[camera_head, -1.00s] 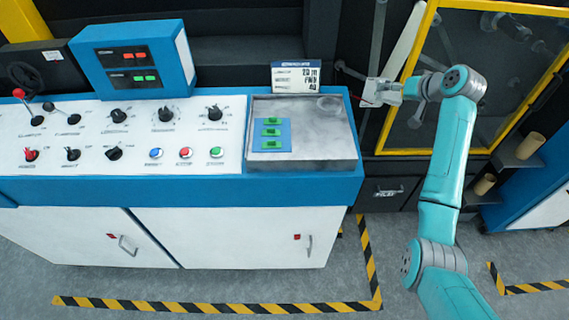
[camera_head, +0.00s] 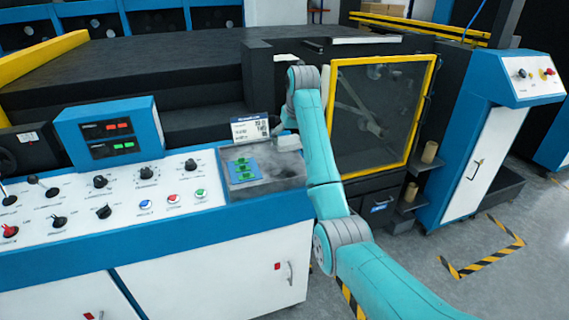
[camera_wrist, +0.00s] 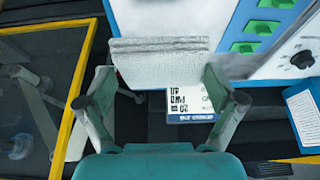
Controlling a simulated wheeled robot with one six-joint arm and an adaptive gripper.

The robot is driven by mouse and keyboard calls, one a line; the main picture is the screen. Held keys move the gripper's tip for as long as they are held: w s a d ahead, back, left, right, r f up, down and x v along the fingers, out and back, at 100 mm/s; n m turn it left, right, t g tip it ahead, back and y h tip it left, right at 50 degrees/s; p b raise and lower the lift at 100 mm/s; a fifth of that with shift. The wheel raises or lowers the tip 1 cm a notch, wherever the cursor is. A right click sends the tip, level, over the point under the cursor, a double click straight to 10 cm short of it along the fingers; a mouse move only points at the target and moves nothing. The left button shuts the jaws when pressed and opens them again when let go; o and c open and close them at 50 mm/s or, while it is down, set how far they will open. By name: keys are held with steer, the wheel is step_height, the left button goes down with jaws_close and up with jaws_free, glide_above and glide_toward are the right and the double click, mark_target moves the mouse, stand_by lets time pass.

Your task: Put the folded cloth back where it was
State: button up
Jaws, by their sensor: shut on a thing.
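The folded cloth (camera_wrist: 160,66) is pale grey-white and sits between the fingers of my gripper (camera_wrist: 162,85) in the wrist view. My gripper is shut on it. In the head view the cloth (camera_head: 288,143) shows as a pale patch at the far right part of the grey metal tray (camera_head: 285,179) on the console. My arm hides most of my gripper there. I cannot tell whether the cloth touches the tray.
A blue card with green pieces (camera_head: 243,169) lies in the tray, left of the cloth. A white sign (camera_head: 251,128) stands at the tray's back edge, close to my gripper. A yellow-framed clear door (camera_head: 382,115) is to the right. Console knobs (camera_head: 147,172) are further left.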

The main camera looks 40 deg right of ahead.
mark_target(289, 163)
step_height(289, 163, down, 8)
steer(key=shift+d+r, duration=0.1)
steer(key=shift+r, duration=0.15)
steer(key=shift+f, duration=0.1)
steer(key=o, duration=0.7)
